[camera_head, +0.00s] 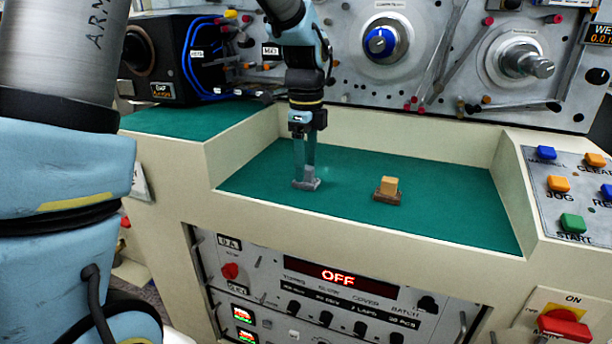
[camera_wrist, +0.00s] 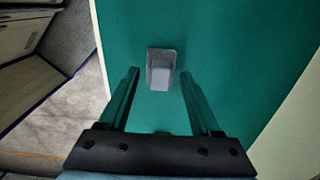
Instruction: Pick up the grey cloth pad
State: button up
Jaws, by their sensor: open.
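The grey cloth pad (camera_head: 306,184) lies on the green surface of the recessed tray, toward its left side. It has a flat base with a raised block on it. In the wrist view the pad (camera_wrist: 161,69) sits ahead of the fingertips, roughly between their lines. My gripper (camera_head: 307,172) points down at the pad, and in the head view its fingers overlap the pad. In the wrist view my gripper (camera_wrist: 160,74) is open, with two dark fingers apart and nothing held between them. I cannot tell whether the fingers touch the pad.
A tan block on a brown base (camera_head: 387,189) stands to the right on the green surface (camera_head: 440,200). Cream walls (camera_head: 420,138) bound the tray at the back and sides. A machine panel with spindles (camera_head: 520,62) rises behind. Push buttons (camera_head: 558,184) lie at the right.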

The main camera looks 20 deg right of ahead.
jog(key=shift+f, duration=0.75)
jog(key=shift+c, duration=0.3)
grip_shut()
